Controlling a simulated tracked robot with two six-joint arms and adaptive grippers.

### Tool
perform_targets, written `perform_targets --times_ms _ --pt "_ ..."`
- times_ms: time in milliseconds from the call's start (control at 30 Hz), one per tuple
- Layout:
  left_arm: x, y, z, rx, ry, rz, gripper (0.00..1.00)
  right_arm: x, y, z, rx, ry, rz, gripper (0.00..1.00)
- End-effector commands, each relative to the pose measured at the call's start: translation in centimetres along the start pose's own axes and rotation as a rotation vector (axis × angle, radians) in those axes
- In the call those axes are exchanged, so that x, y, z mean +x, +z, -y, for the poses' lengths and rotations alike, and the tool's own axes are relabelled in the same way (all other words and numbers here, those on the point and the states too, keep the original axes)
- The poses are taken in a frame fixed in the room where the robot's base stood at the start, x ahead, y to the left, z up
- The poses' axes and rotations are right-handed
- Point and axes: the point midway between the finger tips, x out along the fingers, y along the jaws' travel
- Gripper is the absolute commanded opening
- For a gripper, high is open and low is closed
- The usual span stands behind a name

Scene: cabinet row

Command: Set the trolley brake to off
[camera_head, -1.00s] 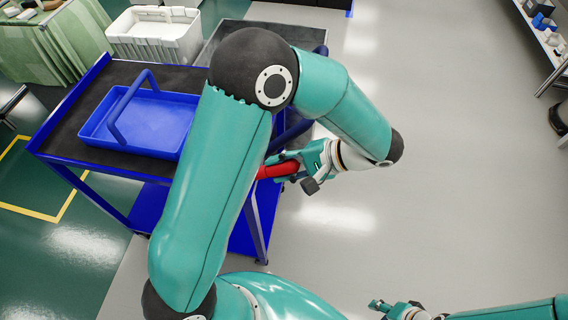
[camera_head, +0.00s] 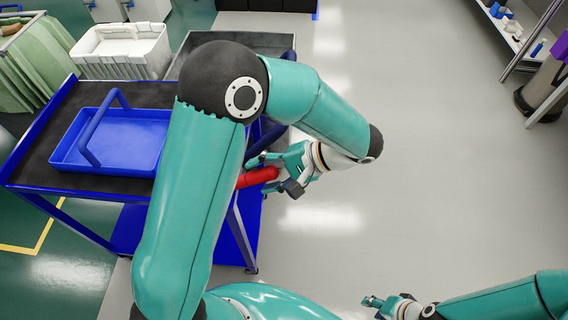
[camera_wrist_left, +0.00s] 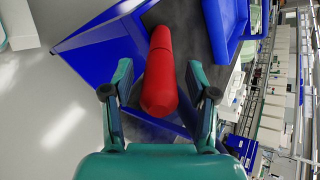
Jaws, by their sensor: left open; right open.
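The blue trolley (camera_head: 110,184) with a dark top stands at the left in the head view. Its brake looks to be the red lever (camera_head: 258,177) at its near right side, partly hidden by my left arm in the head view. My left gripper (camera_head: 266,174) is open at the lever. In the left wrist view the red lever (camera_wrist_left: 158,80) lies between the two spread fingers of this gripper (camera_wrist_left: 160,72), with gaps on both sides. The lever's lean relative to its off position cannot be told. My right gripper (camera_head: 374,306) is open and empty, low over the floor.
A blue tray (camera_head: 128,130) with a raised handle sits on the trolley top. A white bin (camera_head: 120,58) and a grey container (camera_head: 262,44) stand behind. The grey floor (camera_head: 430,150) to the right is clear. A shelf (camera_head: 507,25) is at the far right.

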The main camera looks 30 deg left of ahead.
Motion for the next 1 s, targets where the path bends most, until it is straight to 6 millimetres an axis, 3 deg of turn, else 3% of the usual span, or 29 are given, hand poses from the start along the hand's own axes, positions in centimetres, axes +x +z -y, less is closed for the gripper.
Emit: perform_targets --times_ms 500,700,1000 --pt "-9.2 0.1 -0.1 0.000 0.002 -0.001 0.58 0.0 0.0 0.0 0.000 0.000 0.000 0.42" --pt "-10.7 0.1 -0.2 0.001 0.002 0.000 0.58 0.0 0.0 0.0 0.000 0.000 0.000 0.42" --pt "-10.8 0.1 -0.1 0.002 0.001 0.001 0.58 0.1 0.0 0.0 0.000 0.000 0.000 0.42"
